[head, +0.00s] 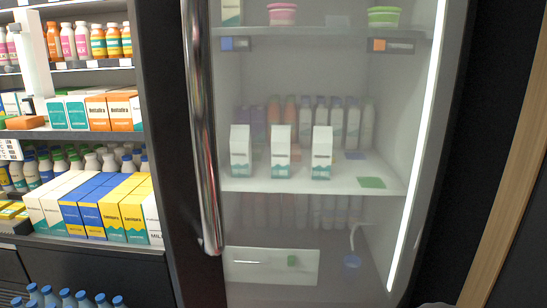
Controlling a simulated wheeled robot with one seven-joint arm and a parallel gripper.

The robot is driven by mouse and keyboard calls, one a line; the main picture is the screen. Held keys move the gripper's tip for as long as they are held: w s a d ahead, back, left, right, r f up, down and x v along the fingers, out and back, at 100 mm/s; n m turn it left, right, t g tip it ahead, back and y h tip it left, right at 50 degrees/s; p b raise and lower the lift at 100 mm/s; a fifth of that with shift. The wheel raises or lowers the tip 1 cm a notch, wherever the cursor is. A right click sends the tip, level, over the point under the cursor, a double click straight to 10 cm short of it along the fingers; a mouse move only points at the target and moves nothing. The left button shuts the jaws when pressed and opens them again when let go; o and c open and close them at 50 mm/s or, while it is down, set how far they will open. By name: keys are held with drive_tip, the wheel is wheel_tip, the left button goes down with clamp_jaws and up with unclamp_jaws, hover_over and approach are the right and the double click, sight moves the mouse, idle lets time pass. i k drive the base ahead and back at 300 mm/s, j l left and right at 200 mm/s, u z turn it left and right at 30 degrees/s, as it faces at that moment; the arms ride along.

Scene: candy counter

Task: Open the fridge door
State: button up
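The fridge door (300,80) is a tall, hazy glass door that fills the middle of the head view, and it looks shut. Its long chrome handle (203,130) runs upright along the left side of the door, with its lower end attached near the bottom left. The top of the handle runs out of the frame. Through the glass I see white cartons (281,152) on a white shelf, with bottles behind them. My gripper is not in view, so I cannot see where it is relative to the handle.
An open shelf unit on the left holds cartons (84,207) and bottles, with blue-capped bottles (68,299) at the bottom. A dark frame edge (165,150) stands beside the handle. A wooden strip (510,190) runs along the right. Nothing visible blocks the handle.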

sight(172, 40)
drive_tip(key=k+j, duration=0.3)
drive_tip(key=j, duration=0.2)
drive_tip(key=k+j+z, duration=0.1)
drive_tip(key=k+j, duration=0.2)
drive_tip(key=j, duration=0.15)
drive_tip(key=k+j, duration=0.35)
drive_tip(key=j+z, duration=0.05)
drive_tip(key=j, duration=0.05)
